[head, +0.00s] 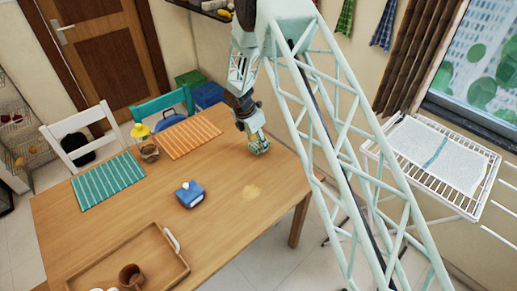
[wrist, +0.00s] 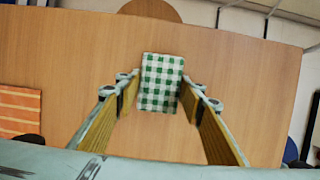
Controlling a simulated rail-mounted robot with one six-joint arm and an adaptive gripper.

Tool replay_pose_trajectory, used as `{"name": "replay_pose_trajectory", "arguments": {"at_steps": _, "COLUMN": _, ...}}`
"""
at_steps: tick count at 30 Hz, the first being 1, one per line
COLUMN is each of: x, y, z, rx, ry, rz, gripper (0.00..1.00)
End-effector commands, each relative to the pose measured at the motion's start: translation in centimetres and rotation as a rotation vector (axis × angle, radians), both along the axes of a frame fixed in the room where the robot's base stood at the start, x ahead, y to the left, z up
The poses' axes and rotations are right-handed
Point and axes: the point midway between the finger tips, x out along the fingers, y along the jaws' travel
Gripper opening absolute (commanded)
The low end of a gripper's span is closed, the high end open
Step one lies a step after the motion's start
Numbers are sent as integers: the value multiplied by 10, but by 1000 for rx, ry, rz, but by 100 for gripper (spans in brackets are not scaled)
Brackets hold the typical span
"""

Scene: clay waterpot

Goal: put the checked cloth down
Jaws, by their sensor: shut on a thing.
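The green and white checked cloth (wrist: 161,82) lies between the two fingers of my gripper (wrist: 159,92) in the wrist view. It looks like a folded, roughly rectangular pad, and the fingers are shut on its two sides. In the head view my gripper (head: 259,147) points down low over the back right part of the wooden table (head: 130,221). The cloth is too small and too covered there to make out clearly. I cannot tell whether it touches the tabletop.
An orange striped mat (head: 188,138), a teal striped mat (head: 107,181) and a yellow-topped pot (head: 148,149) are left of my gripper. A blue box-like thing (head: 190,194) and a wooden tray (head: 178,277) are nearer. Bare wood surrounds my gripper.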

Motion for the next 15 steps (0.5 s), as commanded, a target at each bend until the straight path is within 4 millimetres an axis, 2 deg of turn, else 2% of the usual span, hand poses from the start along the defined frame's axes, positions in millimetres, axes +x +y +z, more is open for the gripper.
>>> {"name": "replay_pose_trajectory", "arguments": {"at_steps": 9, "x": -1, "y": -1, "z": -28, "rx": -2, "ry": 2, "rz": 0, "gripper": 26}}
{"name": "replay_pose_trajectory", "arguments": {"at_steps": 15, "x": 0, "y": 0, "z": -33, "rx": 0, "ry": 0, "rz": 0, "gripper": 26}}
